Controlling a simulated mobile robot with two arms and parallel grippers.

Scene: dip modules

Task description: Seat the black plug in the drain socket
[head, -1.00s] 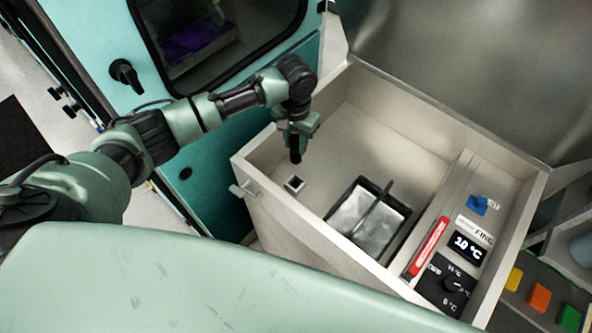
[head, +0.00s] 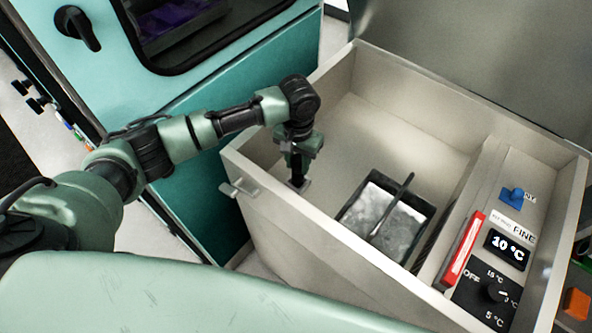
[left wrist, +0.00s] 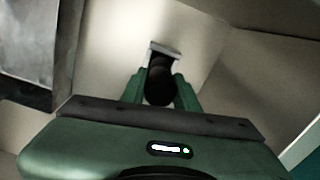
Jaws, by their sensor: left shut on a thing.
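My left gripper (head: 299,153) points down inside the pale basin and is shut on the black plug (head: 297,173). The plug is upright, a short dark cylinder. Its lower end is at the drain socket (head: 304,186), a small square grey fitting on the basin floor near the left wall. In the left wrist view the plug (left wrist: 160,84) sits between the green fingers, and the socket's pale rim (left wrist: 165,47) shows just beyond it. The plug covers the socket's opening, so I cannot tell how deep it is. My right gripper is not in view.
The basin's left wall (head: 300,219) is close to the gripper. A dark-rimmed tray (head: 384,213) with a black-handled tool (head: 392,204) lies to the right. A control panel with a display (head: 508,248) and red-edged block (head: 463,252) stands farther right. The back basin floor is clear.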

